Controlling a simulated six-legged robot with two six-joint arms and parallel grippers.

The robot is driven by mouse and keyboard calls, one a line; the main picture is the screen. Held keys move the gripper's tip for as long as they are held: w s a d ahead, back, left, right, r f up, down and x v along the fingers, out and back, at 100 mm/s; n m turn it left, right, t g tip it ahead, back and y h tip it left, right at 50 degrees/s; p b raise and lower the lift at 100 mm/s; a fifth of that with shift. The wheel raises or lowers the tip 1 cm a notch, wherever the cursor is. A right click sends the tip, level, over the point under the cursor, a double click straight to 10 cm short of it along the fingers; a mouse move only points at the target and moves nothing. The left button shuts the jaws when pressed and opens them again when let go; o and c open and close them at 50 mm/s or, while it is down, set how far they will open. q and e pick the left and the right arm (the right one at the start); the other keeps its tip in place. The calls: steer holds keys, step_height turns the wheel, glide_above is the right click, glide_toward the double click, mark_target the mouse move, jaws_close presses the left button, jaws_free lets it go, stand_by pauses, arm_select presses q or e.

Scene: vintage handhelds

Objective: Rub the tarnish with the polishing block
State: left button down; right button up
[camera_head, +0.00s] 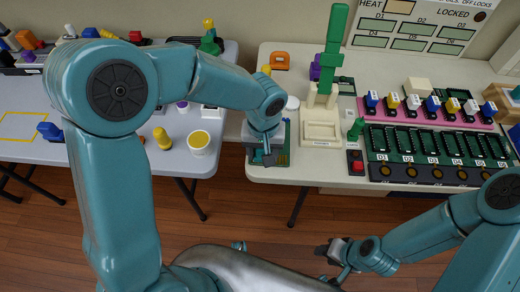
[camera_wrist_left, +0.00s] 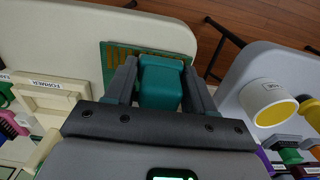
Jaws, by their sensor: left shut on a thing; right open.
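My left gripper (camera_head: 266,152) is over the near left corner of the right-hand table. In the left wrist view, its two fingers are shut on a teal block (camera_wrist_left: 160,82), which looks like the polishing block. A green board (camera_wrist_left: 118,47) with gold contact strips lies under and beyond the block; it also shows in the head view (camera_head: 284,152). The block overlaps the board's strips in the picture; I cannot tell whether it touches them. Any tarnish is too small to make out or hidden. My right gripper (camera_head: 333,252) is open and empty, low in front of the table.
A cream stand (camera_head: 321,130) with an upright green piece stands right of the board. A red-buttoned box (camera_head: 355,162) and a dark rack of green boards (camera_head: 438,146) are further right. A white cup with yellow inside (camera_head: 199,142) stands on the left table, across a gap.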

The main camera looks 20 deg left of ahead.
arm_select(q)
steer(key=shift+w+d, duration=0.1)
steer(key=shift+d, duration=0.25)
steer(key=shift+a, duration=0.15)
steer(key=shift+s+a, duration=0.25)
steer(key=shift+a, duration=0.45)
steer(key=shift+d, duration=0.1)
steer(key=shift+w+d+f+b, duration=0.1)
steer(key=shift+d+b, duration=0.1)
steer(key=shift+d, duration=0.2)
steer(key=shift+w+d+b, duration=0.1)
steer(key=shift+d+b, duration=0.05)
steer(key=shift+d, duration=0.2)
steer(key=shift+a, duration=0.15)
